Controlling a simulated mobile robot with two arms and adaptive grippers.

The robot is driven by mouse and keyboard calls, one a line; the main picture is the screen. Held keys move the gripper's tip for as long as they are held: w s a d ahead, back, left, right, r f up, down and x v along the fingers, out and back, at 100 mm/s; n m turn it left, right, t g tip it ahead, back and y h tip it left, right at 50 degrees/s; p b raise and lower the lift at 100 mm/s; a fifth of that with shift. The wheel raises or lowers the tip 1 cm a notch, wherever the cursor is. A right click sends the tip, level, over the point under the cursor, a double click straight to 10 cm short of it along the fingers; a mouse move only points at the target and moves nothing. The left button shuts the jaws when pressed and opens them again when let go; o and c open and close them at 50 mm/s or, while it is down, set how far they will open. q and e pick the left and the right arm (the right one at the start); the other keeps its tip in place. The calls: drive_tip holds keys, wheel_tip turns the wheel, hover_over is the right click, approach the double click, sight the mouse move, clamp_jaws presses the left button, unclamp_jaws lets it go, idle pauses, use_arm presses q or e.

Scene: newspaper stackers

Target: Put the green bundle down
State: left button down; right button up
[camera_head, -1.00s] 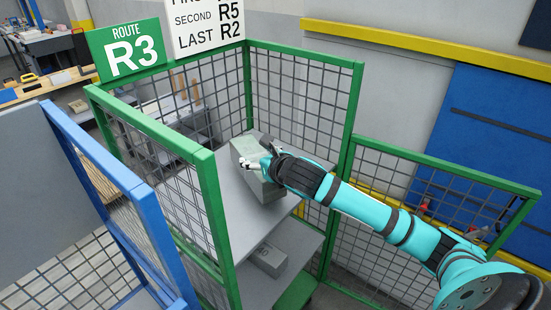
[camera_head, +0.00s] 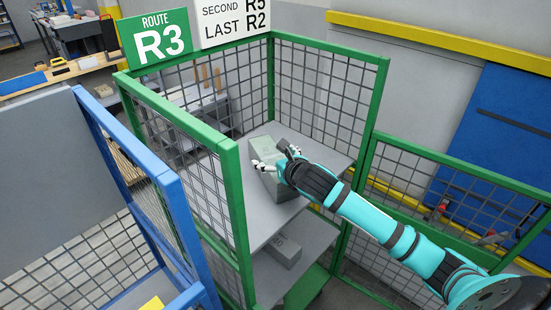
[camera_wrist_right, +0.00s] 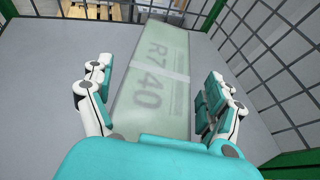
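The green bundle (camera_head: 262,148), a pale green-grey block, lies flat on the upper grey shelf (camera_head: 262,226) of the green mesh cart marked R3. In the wrist view the right gripper (camera_wrist_right: 157,78) looks open, with a narrow gap between each fingertip and the bundle. My left gripper is out of view.
Another grey bundle (camera_head: 285,251) lies on the lower shelf. Green mesh walls (camera_head: 325,100) enclose the cart's back and left side; a green mesh gate (camera_head: 455,205) stands at the right. A blue-framed cart (camera_head: 150,190) is close on the left. The upper shelf is bare around the bundle.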

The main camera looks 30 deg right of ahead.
drive_tip(key=b+v, duration=0.1)
drive_tip(key=v, duration=1.1)
drive_tip(key=shift+b, duration=0.3)
drive_tip(key=shift+d, duration=0.15)
